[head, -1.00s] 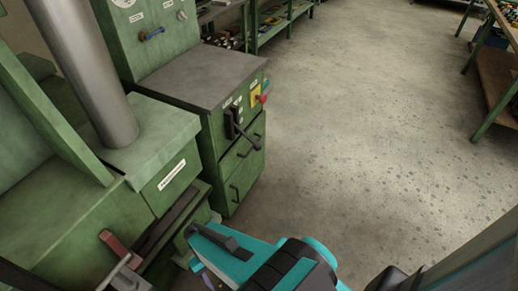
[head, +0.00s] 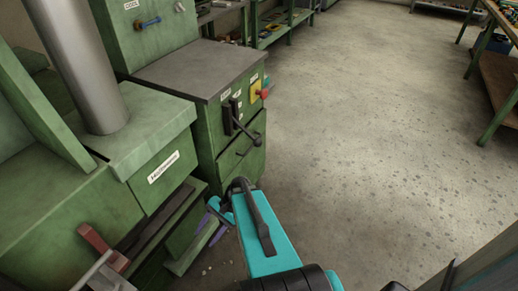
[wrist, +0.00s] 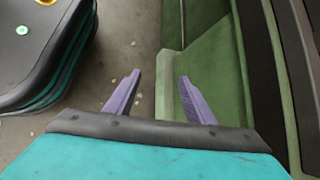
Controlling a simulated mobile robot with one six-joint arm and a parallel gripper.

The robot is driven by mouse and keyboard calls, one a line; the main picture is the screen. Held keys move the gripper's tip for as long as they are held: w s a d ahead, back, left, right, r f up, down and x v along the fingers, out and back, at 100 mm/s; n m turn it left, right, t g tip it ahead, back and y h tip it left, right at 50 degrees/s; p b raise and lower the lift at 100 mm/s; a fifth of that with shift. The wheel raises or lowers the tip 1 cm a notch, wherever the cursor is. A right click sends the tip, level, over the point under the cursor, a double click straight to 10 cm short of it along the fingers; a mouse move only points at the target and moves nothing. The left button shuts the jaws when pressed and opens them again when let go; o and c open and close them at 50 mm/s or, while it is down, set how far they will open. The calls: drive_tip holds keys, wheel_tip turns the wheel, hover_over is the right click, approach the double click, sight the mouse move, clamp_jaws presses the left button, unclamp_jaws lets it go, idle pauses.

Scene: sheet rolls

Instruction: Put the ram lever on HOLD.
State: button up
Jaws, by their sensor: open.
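A black lever with a ball end (head: 245,130) sticks out from the front of the green control cabinet (head: 203,138). Small white labels (head: 226,94) sit by its slot, but their words are too small to read, so I cannot tell which mark it stands at. My gripper (head: 208,224) is low in front of the green machine, below and left of the lever. In the wrist view its two purple fingers (wrist: 160,78) are spread with nothing between them. The lever does not show in the wrist view.
A red mushroom button on a yellow plate (head: 259,92) sits right of the lever. A red-handled lever (head: 97,238) is on the machine at lower left. A drawer handle (head: 247,146) is below the black lever. The floor (head: 370,130) to the right is clear.

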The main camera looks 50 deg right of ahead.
drive_tip(key=w+d+r+m+t+b, duration=0.2)
drive_tip(key=d+m+t, duration=0.1)
drive_tip(key=d, duration=0.3)
drive_tip(key=w+d+r+m+t+b, duration=0.2)
drive_tip(key=d, duration=0.4)
drive_tip(key=m+t+h+b, duration=0.3)
drive_tip(key=m+t+b, duration=0.6)
drive_tip(key=t+b, duration=0.1)
approach(258, 142)
drive_tip(key=s+d+f, duration=0.2)
drive_tip(key=s, duration=0.1)
drive_tip(key=shift+s+a+r, duration=0.1)
drive_tip(key=shift+r, duration=0.05)
drive_tip(key=b+x, duration=0.1)
drive_tip(key=x, duration=0.6)
drive_tip(key=b+x, duration=0.2)
drive_tip(key=x, duration=0.5)
drive_tip(key=shift+r, duration=0.15)
